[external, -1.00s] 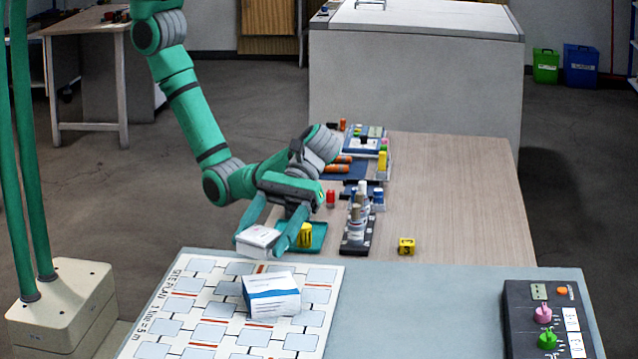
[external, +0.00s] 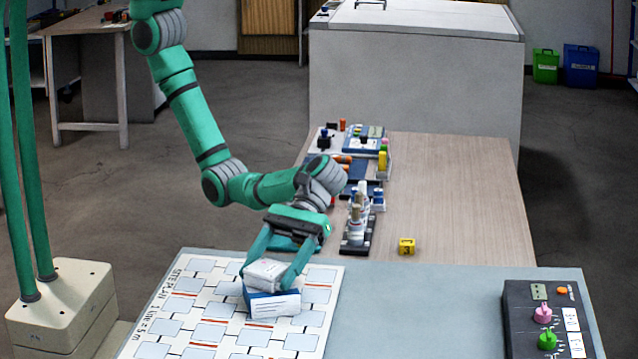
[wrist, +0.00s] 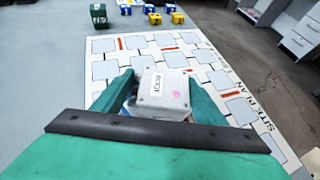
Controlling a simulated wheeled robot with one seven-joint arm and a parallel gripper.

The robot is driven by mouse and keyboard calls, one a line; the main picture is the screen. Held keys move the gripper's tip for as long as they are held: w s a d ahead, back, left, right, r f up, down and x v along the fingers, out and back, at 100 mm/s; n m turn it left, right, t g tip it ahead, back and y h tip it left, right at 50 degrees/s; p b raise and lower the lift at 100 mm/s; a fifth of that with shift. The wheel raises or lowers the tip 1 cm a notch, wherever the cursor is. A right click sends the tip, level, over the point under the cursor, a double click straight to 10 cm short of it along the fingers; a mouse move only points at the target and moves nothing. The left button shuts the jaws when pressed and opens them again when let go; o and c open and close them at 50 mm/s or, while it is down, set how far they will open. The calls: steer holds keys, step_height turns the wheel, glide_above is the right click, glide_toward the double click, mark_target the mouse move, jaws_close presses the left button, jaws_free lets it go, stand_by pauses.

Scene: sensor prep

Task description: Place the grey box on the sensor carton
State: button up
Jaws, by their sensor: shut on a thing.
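The grey box (external: 265,272) is between the fingers of my gripper (external: 266,276), which is shut on it. In the external view it is directly over the white and blue sensor carton (external: 273,303), looking very low or touching its top; I cannot tell which. The carton lies on the site plan sheet (external: 190,304). In the wrist view the grey box (wrist: 163,93) shows a white label and a pink dot between my gripper's fingers (wrist: 160,92). It hides most of the carton there.
A control box with pink and green knobs (external: 545,320) stands at the right of the grey table. A yellow numbered cube (external: 406,246) and a rack of bottles (external: 357,225) stand on the wooden table behind. The grey table's middle (external: 420,315) is clear.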

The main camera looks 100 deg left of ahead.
steer(key=o, duration=1.1)
steer(key=shift+o, duration=0.2)
steer(key=shift+a+r, duration=0.1)
steer(key=shift+r, duration=0.05)
steer(key=v, duration=1.2)
